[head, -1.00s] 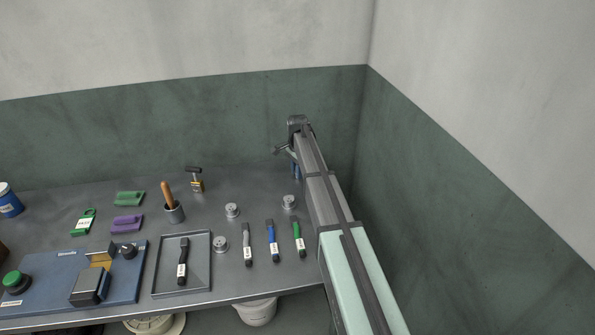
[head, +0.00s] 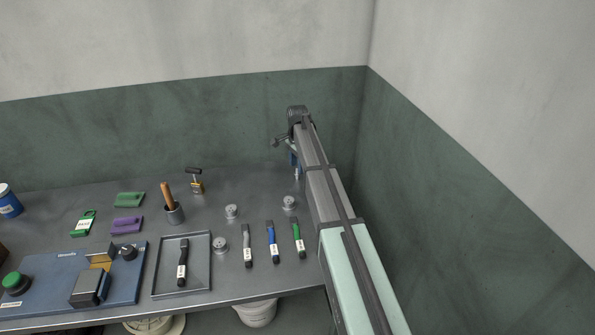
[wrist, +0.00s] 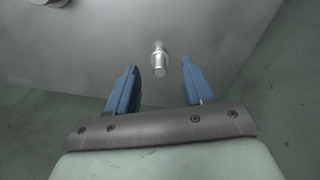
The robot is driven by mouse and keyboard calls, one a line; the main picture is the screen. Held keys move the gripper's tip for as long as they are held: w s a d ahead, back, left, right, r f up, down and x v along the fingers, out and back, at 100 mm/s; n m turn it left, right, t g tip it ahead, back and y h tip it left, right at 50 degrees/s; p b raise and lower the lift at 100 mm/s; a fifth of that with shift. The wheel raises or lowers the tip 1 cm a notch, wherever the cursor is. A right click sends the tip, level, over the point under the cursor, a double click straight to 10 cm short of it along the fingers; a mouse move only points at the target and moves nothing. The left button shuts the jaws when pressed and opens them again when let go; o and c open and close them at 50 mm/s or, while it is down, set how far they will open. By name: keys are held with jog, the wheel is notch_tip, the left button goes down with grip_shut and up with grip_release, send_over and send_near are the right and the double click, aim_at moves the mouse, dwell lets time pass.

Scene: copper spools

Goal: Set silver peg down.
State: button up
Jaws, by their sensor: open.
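The silver peg (wrist: 159,62) shows in the wrist view on the grey bench top, in line with the gap between my two blue fingers. It looks upright and stands apart from both fingers. In the head view the peg (head: 297,174) is a small bright piece just below the fingers, beside my arm. My gripper (wrist: 160,70) is open and empty. In the head view my gripper (head: 294,160) is above the bench's far right part, partly hidden by my arm.
Several silver spools (head: 289,203) stand on the bench left of my arm. Grey, blue and green (head: 298,238) handled tools lie nearer the front. A tray (head: 204,285) holds a black tool. Walls close off the back and right.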

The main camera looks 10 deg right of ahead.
notch_tip(320, 180, up, 8)
dwell(0.4)
